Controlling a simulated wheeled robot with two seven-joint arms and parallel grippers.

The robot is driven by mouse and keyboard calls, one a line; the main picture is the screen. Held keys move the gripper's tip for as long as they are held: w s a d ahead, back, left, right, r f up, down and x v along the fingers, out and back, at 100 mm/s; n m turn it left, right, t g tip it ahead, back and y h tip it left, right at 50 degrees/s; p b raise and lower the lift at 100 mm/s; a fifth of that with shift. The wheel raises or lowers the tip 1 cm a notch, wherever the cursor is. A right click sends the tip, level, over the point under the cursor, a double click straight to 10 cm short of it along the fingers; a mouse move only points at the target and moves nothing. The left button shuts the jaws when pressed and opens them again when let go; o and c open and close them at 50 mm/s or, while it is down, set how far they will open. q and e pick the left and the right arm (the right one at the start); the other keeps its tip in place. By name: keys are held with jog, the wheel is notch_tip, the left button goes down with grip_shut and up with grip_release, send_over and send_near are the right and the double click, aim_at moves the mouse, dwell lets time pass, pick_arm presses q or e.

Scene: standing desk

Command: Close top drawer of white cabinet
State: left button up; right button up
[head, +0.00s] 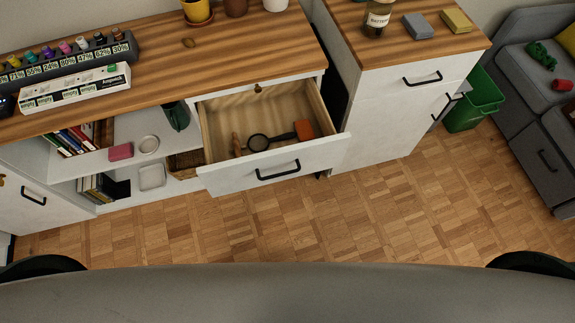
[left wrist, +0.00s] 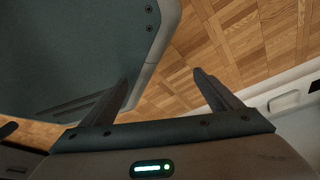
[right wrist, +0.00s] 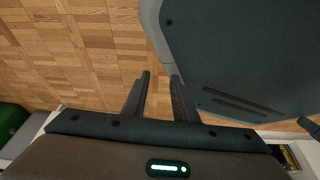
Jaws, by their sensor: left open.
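The white cabinet (head: 335,70) with a wooden top stands across the head view. Its top drawer (head: 236,177) is pulled out, its white front with a black handle (head: 278,171) facing me. Inside the drawer lie a magnifying glass (head: 259,142), an orange block (head: 304,129) and a small brown item (head: 236,145). Neither gripper shows in the head view. My left gripper (left wrist: 160,76) is open and empty over the floor beside my base. My right gripper (right wrist: 160,74) has a narrower gap between its fingers and holds nothing.
A taller white cabinet section (head: 385,115) stands right of the drawer, with a bottle (head: 377,20) on top. A green bin (head: 476,100) and grey sofa (head: 540,90) are farther right. Open shelves (head: 85,163) lie left. The parquet floor (head: 300,225) in front is clear.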

grip_shut()
pick_arm(q)
jog(key=w+d+r+b, duration=0.2)
jog(key=w+r+b, duration=0.4)
jog(key=w+b, duration=0.45)
pick_arm(e)
jog(key=w+a+r+m+t+y, duration=0.2)
jog(key=w+r+m+t, duration=0.65)
jog(key=w+r, duration=0.75)
pick_arm(q)
jog(key=w+r+b+v, duration=0.1)
jog(key=w+b+v, duration=0.1)
jog(key=b+v, duration=0.6)
notch_tip(320, 180, up, 4)
jog(key=shift+s+a+f+n, duration=0.1)
jog(key=shift+s+a+n, duration=0.2)
jog(key=shift+a, duration=0.1)
pick_arm(e)
jog(key=w+r+m+t+y, duration=0.1)
jog(key=r+m, duration=0.3)
jog(key=r, duration=0.7)
jog(key=w+d+r+m+t, duration=0.1)
jog(key=w+r+m+t, duration=0.2)
jog(key=r, duration=0.9)
jog(key=shift+w+d+r+m+t+y, duration=0.15)
jog(key=shift+w+d+m+t+y, duration=0.3)
jog(key=shift+m, duration=0.6)
jog(key=shift+s+a, duration=0.15)
jog(key=shift+a, duration=0.05)
